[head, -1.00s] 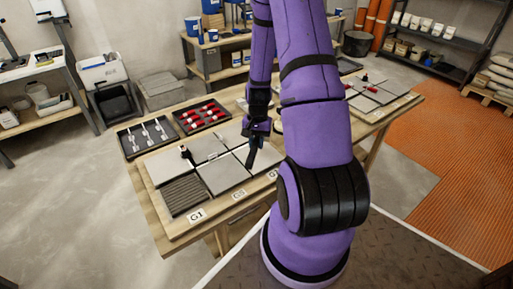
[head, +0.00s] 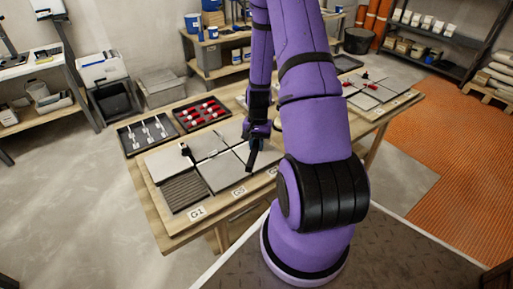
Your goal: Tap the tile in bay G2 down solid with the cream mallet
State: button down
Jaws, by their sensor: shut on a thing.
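My gripper (head: 258,130) is above the near board on the workbench, beside the right-hand tiles. It is shut on a dark, bar-like thing (head: 252,157) that points down toward the tiles. I cannot make out a cream mallet head in or near the jaws. Grey tiles (head: 219,172) lie on the near board, with a ribbed, untiled bay (head: 184,192) at the front left. A small dark upright piece (head: 185,149) stands between tiles. The front label at left reads G1 (head: 197,213); the other labels are too small or covered to read surely, so I cannot single out G2.
A black tray with silver tools (head: 147,134) and one with red-handled pieces (head: 201,113) lie behind the tiles. Another tiled board (head: 373,94) is at the bench's far right. Shelves and bins stand along the walls. My arm hides the bench's middle.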

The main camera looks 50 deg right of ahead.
jog(key=shift+r, duration=1.2)
jog(key=s+d+r+n+g+h, duration=0.1)
jog(key=d+r+n+h, duration=0.3)
jog(key=n, duration=1.4)
jog(key=shift+y, duration=0.4)
jog(key=shift+w+x, duration=0.25)
jog(key=shift+x, duration=1.2)
jog(key=shift+w+x, duration=0.25)
jog(key=shift+x, duration=1.2)
jog(key=shift+w+x, duration=0.25)
jog(key=shift+x, duration=1.2)
jog(key=shift+d+r, duration=0.2)
jog(key=shift+r, duration=0.15)
jog(key=shift+s+d+v, duration=0.1)
jog(key=shift+s+v, duration=0.05)
jog(key=shift+v, duration=0.75)
jog(key=shift+s+d+v, duration=0.1)
jog(key=shift+s+v, duration=0.1)
jog(key=shift+v, duration=0.7)
